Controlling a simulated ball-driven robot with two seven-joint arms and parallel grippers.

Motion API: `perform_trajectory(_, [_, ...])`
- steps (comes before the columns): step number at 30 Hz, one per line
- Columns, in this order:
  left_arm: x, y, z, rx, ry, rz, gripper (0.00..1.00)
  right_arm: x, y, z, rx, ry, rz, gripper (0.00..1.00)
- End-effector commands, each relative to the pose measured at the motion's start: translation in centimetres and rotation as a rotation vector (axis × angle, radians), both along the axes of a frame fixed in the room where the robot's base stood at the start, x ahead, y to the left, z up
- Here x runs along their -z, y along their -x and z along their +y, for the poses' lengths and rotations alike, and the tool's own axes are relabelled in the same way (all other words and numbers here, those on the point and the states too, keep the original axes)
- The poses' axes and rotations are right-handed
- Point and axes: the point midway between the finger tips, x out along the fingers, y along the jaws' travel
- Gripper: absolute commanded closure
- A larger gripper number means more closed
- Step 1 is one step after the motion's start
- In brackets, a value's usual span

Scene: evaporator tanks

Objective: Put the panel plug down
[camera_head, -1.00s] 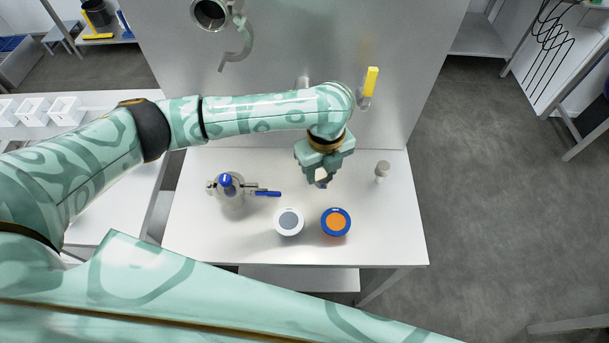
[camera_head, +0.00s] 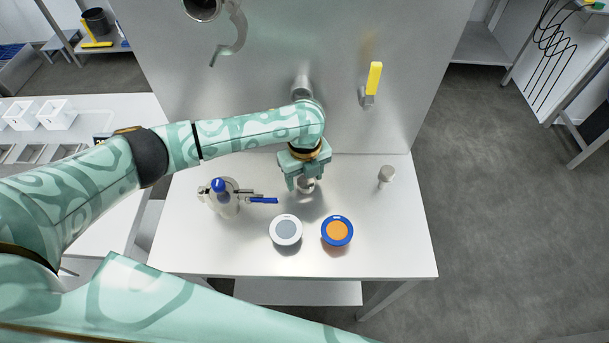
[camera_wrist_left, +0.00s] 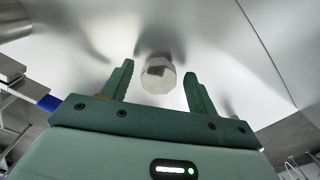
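The panel plug, a pale grey faceted piece (camera_wrist_left: 158,75), shows between my left gripper's fingertips in the left wrist view. In the head view it is a small silvery piece (camera_head: 307,186) low between the fingers, partly hidden by them, at the white table (camera_head: 380,245). It appears to stand on the table top. My left gripper (camera_head: 305,188) points down around it. In the wrist view my left gripper (camera_wrist_left: 160,72) has its fingers spread, with a gap on each side of the plug. My right gripper is not seen.
A metal vessel (camera_head: 224,203) with blue handles stands left of the gripper. A white-rimmed round piece (camera_head: 286,230) and a blue-rimmed orange one (camera_head: 337,231) lie in front. A small grey knob (camera_head: 386,175) stands right. The steel panel (camera_head: 400,60) with a yellow-handled valve (camera_head: 373,80) rises behind.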

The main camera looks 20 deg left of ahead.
Motion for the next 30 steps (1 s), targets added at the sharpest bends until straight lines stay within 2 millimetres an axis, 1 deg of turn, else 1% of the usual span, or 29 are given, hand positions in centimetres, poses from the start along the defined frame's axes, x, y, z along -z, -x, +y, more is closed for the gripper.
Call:
perform_trajectory(8, [-0.1,0.0,0.0,-0.001,-0.001,-0.001,0.38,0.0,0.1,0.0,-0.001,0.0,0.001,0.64])
perform_trajectory(11, [-0.9,-0.1,0.0,-0.001,-0.001,-0.002,0.38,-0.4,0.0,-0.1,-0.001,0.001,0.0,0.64])
perform_trajectory(14, [-2.7,-0.1,0.0,0.0,0.0,-0.004,0.38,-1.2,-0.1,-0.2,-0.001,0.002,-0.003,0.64])
perform_trajectory(21, [-8.5,-0.1,0.0,0.0,0.0,-0.004,0.38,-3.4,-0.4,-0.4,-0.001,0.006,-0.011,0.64])
perform_trajectory(24, [-10.3,-0.1,0.0,0.0,0.001,-0.004,0.38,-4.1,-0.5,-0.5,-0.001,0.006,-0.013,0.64])
perform_trajectory(27, [-11.5,0.0,0.0,-0.001,-0.001,-0.002,0.38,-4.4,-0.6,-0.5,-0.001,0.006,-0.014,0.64])
perform_trajectory(30, [-12.0,0.0,-0.1,-0.001,0.001,-0.001,0.38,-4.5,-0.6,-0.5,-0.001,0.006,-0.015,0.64])
